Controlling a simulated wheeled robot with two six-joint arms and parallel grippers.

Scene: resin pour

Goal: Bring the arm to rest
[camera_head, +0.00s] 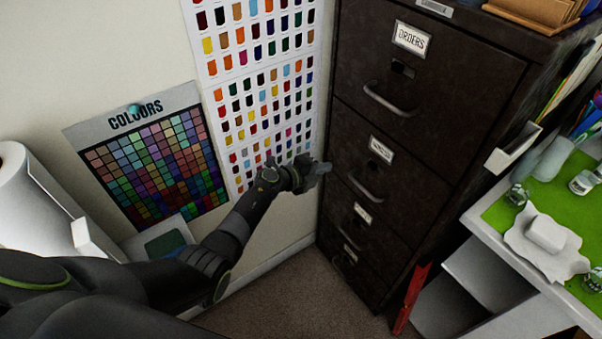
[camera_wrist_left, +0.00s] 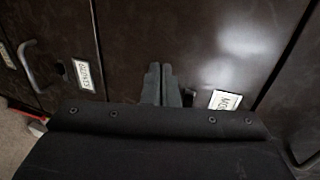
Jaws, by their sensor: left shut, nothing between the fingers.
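My left arm comes in from the lower left of the head view and reaches toward the dark filing cabinet (camera_head: 440,110). My left gripper (camera_head: 322,170) is at the cabinet's left edge in the head view. Its two fingers are together with nothing between them. In the left wrist view the closed fingertips (camera_wrist_left: 160,80) point at the dark cabinet front (camera_wrist_left: 190,35), near a white drawer label (camera_wrist_left: 225,100). I cannot tell whether they touch it. The cabinet drawers look shut. My right gripper is not in view.
Colour charts (camera_head: 160,155) hang on the wall behind my arm. A white roll (camera_head: 30,200) stands at the left. A white table with a green mat (camera_head: 500,213), jars and a white block (camera_head: 545,233) is at the right. A red object (camera_head: 411,298) stands beside the cabinet. Carpet (camera_head: 290,295) is clear below.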

